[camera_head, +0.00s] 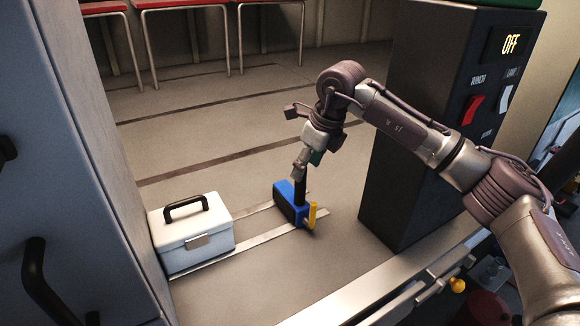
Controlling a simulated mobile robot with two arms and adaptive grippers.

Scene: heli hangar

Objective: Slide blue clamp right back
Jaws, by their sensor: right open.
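The blue clamp (288,212) sits on two pale metal rails on the floor panel, with a black upright post and a yellow handle (312,215) on its right side. My right gripper (306,168) reaches down from the upper right, with its fingers at the top of the black post. It is open. I cannot tell whether the fingers touch the post. My left gripper is not in view.
A white toolbox (192,236) with a black handle stands left of the clamp, by a grey-blue cabinet (75,130). A dark control box (425,130) reading OFF stands at right. Red-topped tables (180,3) are at the back. The floor behind the clamp is clear.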

